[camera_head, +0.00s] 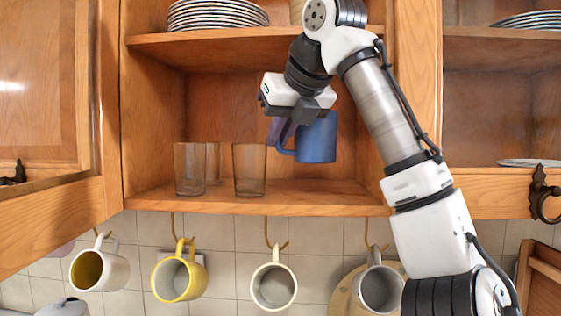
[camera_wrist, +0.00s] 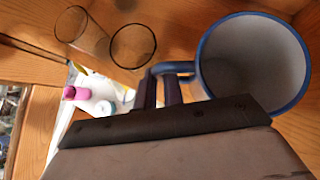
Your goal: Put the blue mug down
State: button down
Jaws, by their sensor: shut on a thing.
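The blue mug (camera_head: 319,142) is inside the open cupboard, upright or nearly so, and appears to hang above the lower shelf (camera_head: 310,197) with a gap beneath it. My gripper (camera_head: 284,136) is at its left side, shut on its handle. In the wrist view, the mug (camera_wrist: 252,62) shows its pale, empty inside and blue rim at the right. There the fingers of my gripper (camera_wrist: 158,92) are close together at the handle, left of the rim. The mug's base is hidden in the wrist view.
Clear brown glasses stand on the lower shelf, one at left (camera_head: 189,169) and one nearer the mug (camera_head: 250,170), with another behind. Plates (camera_head: 217,14) are on the shelf above. Several mugs hang from hooks below. The shelf right of the glasses looks clear.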

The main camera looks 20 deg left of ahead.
notch_tip(320, 180, down, 6)
jog(key=shift+s+d+r, duration=0.1)
jog(key=shift+r, duration=0.1)
jog(key=shift+w+f, duration=0.2)
jog(key=shift+f, duration=0.15)
jog(key=c, duration=2)
grip_release()
jog(key=shift+f, duration=0.2)
jog(key=o, duration=0.5)
